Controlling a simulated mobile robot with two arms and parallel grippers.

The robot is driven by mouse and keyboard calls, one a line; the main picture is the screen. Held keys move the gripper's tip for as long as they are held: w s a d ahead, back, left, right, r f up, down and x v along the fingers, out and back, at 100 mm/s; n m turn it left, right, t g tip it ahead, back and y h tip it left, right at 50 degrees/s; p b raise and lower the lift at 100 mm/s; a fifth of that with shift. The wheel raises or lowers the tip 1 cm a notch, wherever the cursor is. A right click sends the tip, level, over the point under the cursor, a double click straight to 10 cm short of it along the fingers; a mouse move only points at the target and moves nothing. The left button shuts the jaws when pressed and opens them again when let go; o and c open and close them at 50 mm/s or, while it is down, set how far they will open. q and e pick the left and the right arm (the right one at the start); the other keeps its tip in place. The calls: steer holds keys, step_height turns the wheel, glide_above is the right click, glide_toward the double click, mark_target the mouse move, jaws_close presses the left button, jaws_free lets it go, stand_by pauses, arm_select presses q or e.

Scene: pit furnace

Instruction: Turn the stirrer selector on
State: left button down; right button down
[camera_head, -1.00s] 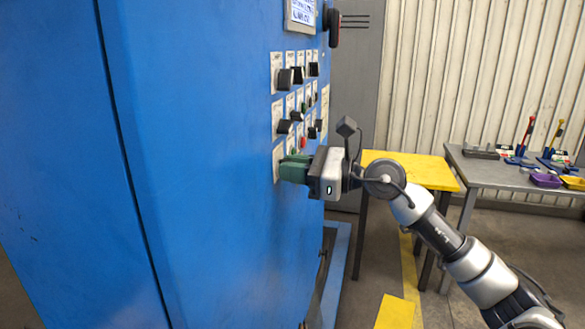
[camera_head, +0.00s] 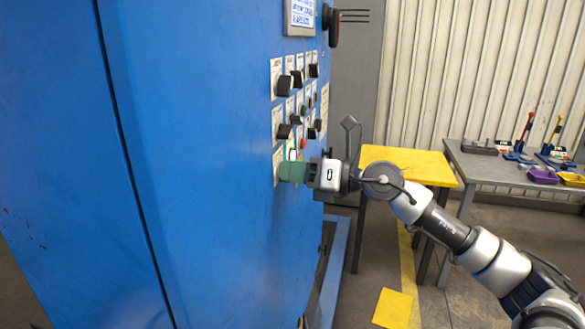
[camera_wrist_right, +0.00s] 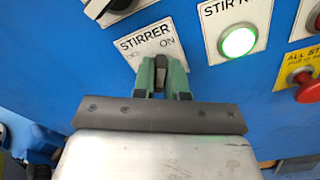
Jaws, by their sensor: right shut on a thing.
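The stirrer selector (camera_wrist_right: 161,68) is a dark knob on a white plate (camera_wrist_right: 140,43) marked STIRRER, with ON readable at its right, on the blue cabinet's panel. My right gripper (camera_wrist_right: 161,80) has its green fingers shut on the knob. In the head view the right gripper (camera_head: 291,172) is at the lowest row of the panel and hides the knob. A round lamp (camera_wrist_right: 238,42) on the plate to the right glows green. My left gripper is not in view.
Black selectors (camera_head: 284,87) sit above on the blue cabinet (camera_head: 220,150). A red button (camera_wrist_right: 306,88) lies right of the lamp in the wrist view. A yellow table (camera_head: 405,163) and a grey bench (camera_head: 480,168) stand behind my right arm.

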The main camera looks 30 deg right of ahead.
steer(key=shift+d+r+m, duration=0.1)
steer(key=shift+r+m, duration=0.1)
steer(key=shift+m, duration=0.1)
steer(key=c, duration=1.2)
jaws_free()
steer(key=shift+f, duration=0.15)
steer(key=shift+o, duration=0.2)
steer(key=b+v, duration=0.7)
steer(key=v, duration=0.3)
steer(key=shift+s+d+b, duration=0.2)
steer(key=shift+s+b, duration=0.1)
